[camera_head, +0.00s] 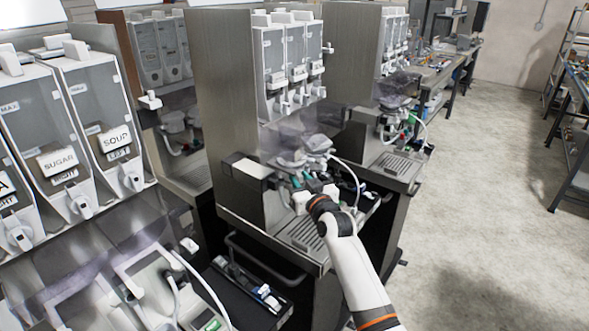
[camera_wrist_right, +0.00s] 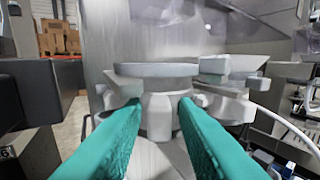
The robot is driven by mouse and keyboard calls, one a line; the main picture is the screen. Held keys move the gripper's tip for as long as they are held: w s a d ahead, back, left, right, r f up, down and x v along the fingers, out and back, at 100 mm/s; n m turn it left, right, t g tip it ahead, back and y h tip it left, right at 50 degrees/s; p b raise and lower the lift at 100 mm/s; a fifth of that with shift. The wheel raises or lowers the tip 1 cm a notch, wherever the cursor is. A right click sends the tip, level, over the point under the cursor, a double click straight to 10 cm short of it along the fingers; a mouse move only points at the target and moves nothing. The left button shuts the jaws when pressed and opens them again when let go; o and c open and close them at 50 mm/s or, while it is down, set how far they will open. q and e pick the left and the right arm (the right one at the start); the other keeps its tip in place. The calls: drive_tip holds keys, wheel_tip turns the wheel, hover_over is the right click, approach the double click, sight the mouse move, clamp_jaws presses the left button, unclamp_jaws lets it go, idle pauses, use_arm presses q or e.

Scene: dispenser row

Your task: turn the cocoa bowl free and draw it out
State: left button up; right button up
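A pale grey round bowl (camera_wrist_right: 155,71) with a narrower neck stands straight ahead in the right wrist view. I cannot read a cocoa label on it. In the head view a pale bowl (camera_head: 291,159) sits under the canisters of the middle machine, partly hidden behind a smoky clear cover. My right gripper (camera_wrist_right: 161,108) has two teal fingers spread apart, one on each side of the bowl's neck; I cannot tell whether they touch it. In the head view my right gripper (camera_head: 306,181) reaches in low at the bowls. My left gripper is not in view.
A second bowl (camera_head: 319,143) sits close beside the first, with a white hose (camera_head: 350,172) to its right. A drip grille (camera_head: 304,233) lies below. A dark block (camera_wrist_right: 52,88) stands close on the left in the wrist view. The floor (camera_head: 480,230) at right is clear.

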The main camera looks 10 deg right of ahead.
drive_tip(key=shift+r, duration=0.5)
clamp_jaws()
drive_tip(key=shift+s, duration=0.1)
drive_tip(key=shift+r, duration=0.1)
drive_tip(key=shift+r, duration=0.1)
drive_tip(key=shift+d+n+y+b, duration=0.25)
drive_tip(key=shift+n+y+b, duration=0.35)
drive_tip(key=shift+b, duration=0.65)
drive_tip(key=shift+d+n+y+b, duration=0.3)
drive_tip(key=shift+y+b, duration=0.5)
drive_tip(key=shift+b, duration=0.45)
